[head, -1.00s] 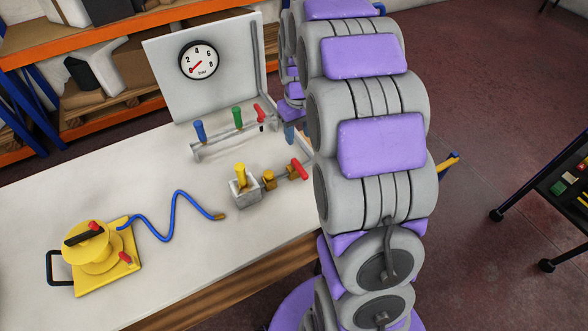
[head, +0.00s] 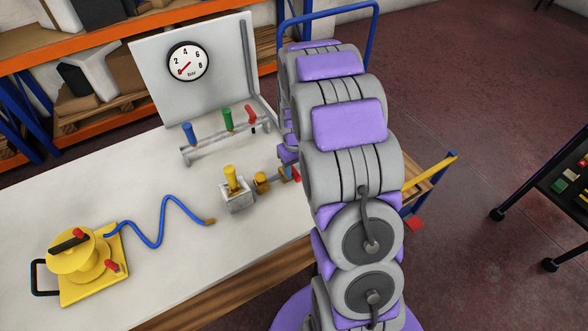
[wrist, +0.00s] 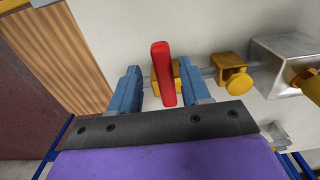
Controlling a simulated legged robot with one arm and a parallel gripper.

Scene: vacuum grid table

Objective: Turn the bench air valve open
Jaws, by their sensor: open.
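The bench air valve has a red lever handle (wrist: 162,72) on a brass body (wrist: 183,78), seen in the wrist view. My gripper (wrist: 160,82) is open, with one blue finger on each side of the red handle. A gap shows on the left; the right finger is close, and I cannot tell if it touches. The handle runs roughly lengthwise between the fingers. In the head view only a bit of the red handle (head: 297,174) shows beside my gripper (head: 288,168); my arm hides the rest. The pressure gauge (head: 188,62) needle points near the low end.
A metal block (head: 237,197) with a yellow knob and a brass fitting (head: 262,182) sit left of the valve.

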